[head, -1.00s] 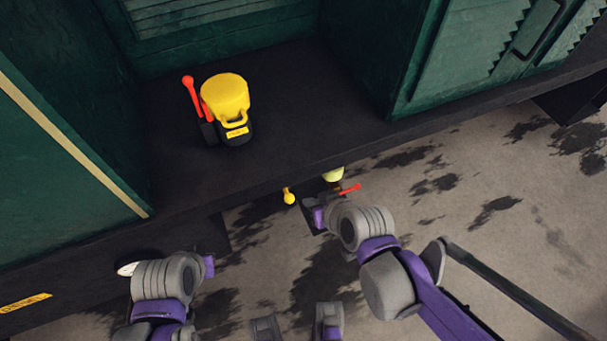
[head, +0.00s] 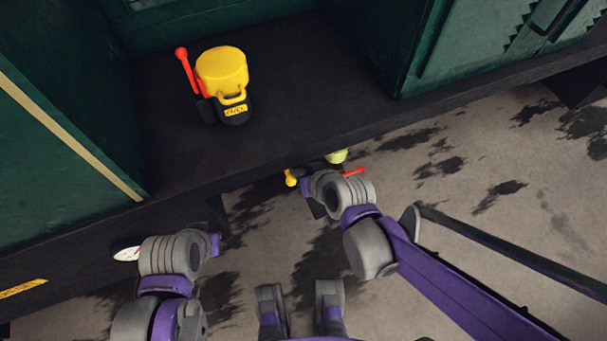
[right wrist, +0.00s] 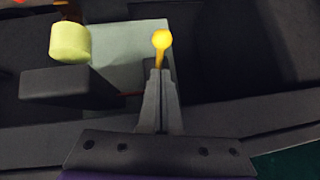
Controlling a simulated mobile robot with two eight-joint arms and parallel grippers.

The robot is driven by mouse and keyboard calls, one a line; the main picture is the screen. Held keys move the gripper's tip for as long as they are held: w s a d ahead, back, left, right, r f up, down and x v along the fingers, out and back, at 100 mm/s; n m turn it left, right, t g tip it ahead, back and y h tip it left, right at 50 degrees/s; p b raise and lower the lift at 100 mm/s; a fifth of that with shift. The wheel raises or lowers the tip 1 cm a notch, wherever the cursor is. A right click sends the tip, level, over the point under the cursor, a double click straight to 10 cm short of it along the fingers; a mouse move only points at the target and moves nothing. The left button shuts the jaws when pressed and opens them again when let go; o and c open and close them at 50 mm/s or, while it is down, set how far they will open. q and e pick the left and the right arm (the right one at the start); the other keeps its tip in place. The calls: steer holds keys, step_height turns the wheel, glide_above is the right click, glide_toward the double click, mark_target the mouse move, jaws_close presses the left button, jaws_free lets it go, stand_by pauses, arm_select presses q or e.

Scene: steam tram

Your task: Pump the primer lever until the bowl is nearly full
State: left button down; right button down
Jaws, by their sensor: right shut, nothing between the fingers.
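A yellow lever with a round knob (head: 291,177) sticks out below the dark ledge edge in the head view. In the right wrist view its knob (right wrist: 162,39) is just beyond my right fingertips (right wrist: 161,76). The fingers are shut with nothing between them; whether they touch the lever I cannot tell. A pale yellow-green bowl (head: 336,156) is right of the knob in the head view and at upper left in the wrist view (right wrist: 70,42). Its fill level is unclear. My left gripper (head: 214,244) is at lower left, its fingers hidden.
A yellow can-like unit (head: 221,70) with a red-knobbed lever (head: 187,70) stands on the dark ledge (head: 300,85). A red handle (head: 354,172) is close beside my right wrist. A dark block (right wrist: 68,84) lies below the bowl in the wrist view. Stained floor is open at right.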

mark_target(293, 183)
steer(key=shift+b+x, duration=0.6)
steer(key=shift+x, duration=2.15)
step_height(293, 183, down, 3)
steer(key=t+b, duration=0.1)
steer(key=b, duration=0.2)
steer(key=shift+s+d+r+y, duration=0.1)
steer(key=shift+s+r+y, duration=0.1)
steer(key=shift+y, duration=0.1)
steer(key=shift+w+f+b, duration=0.1)
steer(key=shift+f+b, duration=1.25)
steer(key=shift+f, duration=0.8)
